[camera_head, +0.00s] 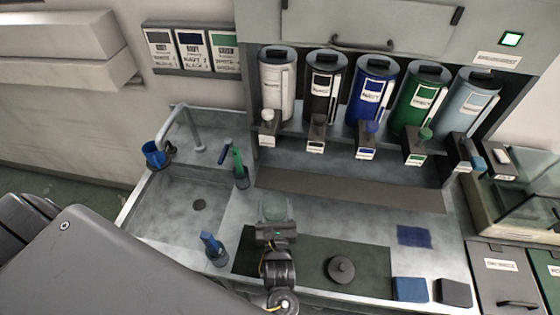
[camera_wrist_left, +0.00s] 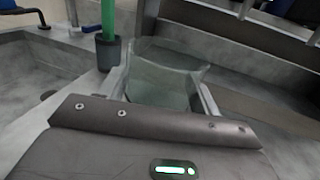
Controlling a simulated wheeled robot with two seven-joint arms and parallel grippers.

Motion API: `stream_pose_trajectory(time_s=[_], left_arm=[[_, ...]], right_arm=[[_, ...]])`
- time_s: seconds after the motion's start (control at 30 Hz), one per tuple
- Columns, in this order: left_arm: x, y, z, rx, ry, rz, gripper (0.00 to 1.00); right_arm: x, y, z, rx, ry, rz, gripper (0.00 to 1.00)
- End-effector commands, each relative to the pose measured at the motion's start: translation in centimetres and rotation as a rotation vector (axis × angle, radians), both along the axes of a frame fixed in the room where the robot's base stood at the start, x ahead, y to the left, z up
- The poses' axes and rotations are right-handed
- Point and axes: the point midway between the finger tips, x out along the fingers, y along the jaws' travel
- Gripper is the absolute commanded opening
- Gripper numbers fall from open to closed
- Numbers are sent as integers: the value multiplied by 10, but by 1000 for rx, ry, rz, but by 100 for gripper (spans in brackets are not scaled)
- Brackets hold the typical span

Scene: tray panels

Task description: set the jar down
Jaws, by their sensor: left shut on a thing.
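A clear, greenish glass jar (camera_head: 274,208) is between the fingers of my left gripper (camera_head: 274,222), which is shut on it. The jar looks open at the top and roughly upright, near the back edge of the dark mat (camera_head: 375,258). I cannot tell whether its base touches the counter; the gripper hides its lower part. In the left wrist view the jar (camera_wrist_left: 160,75) sits between the two fingers (camera_wrist_left: 160,92). A dark round lid with a knob (camera_head: 341,271) lies on the mat to the right. My right gripper is not in view.
A sink (camera_head: 180,205) is on the left, with a green-handled tool in a holder (camera_head: 240,172) and a blue-handled one (camera_head: 213,248) near it. Several coloured dispensers (camera_head: 371,92) stand behind.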

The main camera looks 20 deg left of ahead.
Motion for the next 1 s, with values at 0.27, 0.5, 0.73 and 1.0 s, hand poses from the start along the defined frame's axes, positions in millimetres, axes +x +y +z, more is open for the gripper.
stream_pose_trajectory(time_s=[0.27,0.5,0.73,1.0], left_arm=[[1,1,1,2,-1,16,28],[50,31,-1,3,-4,19,28],[107,63,-3,1,-3,19,28],[148,85,-1,1,-1,16,28]], right_arm=[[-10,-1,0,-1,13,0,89],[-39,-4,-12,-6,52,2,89],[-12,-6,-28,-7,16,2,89],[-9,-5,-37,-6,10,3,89]])
